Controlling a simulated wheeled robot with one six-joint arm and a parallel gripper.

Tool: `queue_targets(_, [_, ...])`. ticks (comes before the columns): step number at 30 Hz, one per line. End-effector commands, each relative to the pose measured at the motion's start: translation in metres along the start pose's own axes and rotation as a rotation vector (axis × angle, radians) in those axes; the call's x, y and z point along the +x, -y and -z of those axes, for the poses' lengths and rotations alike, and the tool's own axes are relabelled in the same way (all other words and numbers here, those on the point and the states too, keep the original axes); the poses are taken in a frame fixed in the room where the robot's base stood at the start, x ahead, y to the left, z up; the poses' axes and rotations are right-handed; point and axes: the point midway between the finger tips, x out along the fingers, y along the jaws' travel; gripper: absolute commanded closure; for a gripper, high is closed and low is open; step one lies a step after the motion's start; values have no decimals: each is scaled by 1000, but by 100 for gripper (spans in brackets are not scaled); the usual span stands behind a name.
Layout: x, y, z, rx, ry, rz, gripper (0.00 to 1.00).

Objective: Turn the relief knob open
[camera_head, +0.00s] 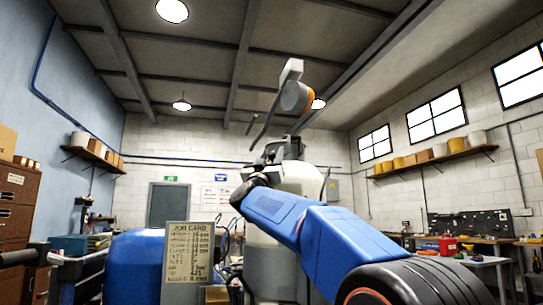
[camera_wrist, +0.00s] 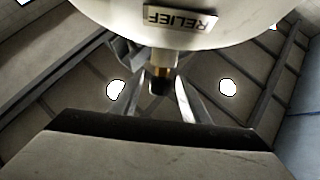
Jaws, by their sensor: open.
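The relief knob (camera_wrist: 160,86) is a small dark cap on a brass stem, hanging below a pale rounded body in the wrist view. A RELIEF label (camera_wrist: 180,20) on that body reads upside down. My gripper (camera_wrist: 157,88) is open, with one finger on each side of the knob in the picture. I see no clear contact, and cannot tell how far the fingers reach along the knob. In the head view a pale upright machine (camera_head: 272,250) stands behind my blue arm. The knob and my fingers cannot be made out there.
A job card board (camera_head: 190,262) stands at the lower left, in front of a blue drum (camera_head: 135,268). A workbench (camera_head: 485,262) with tools is at the right. Brown cabinets (camera_head: 15,215) stand at the far left. The space above the machine is mostly open.

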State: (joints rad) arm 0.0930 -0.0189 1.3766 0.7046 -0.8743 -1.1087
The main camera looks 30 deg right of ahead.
Motion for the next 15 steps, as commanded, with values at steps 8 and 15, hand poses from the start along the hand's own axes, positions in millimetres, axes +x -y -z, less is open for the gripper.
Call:
queue_targets(8, [0,0,0,0,0,0,99])
queue_targets(15, [0,1,0,2,-1,-15,99])
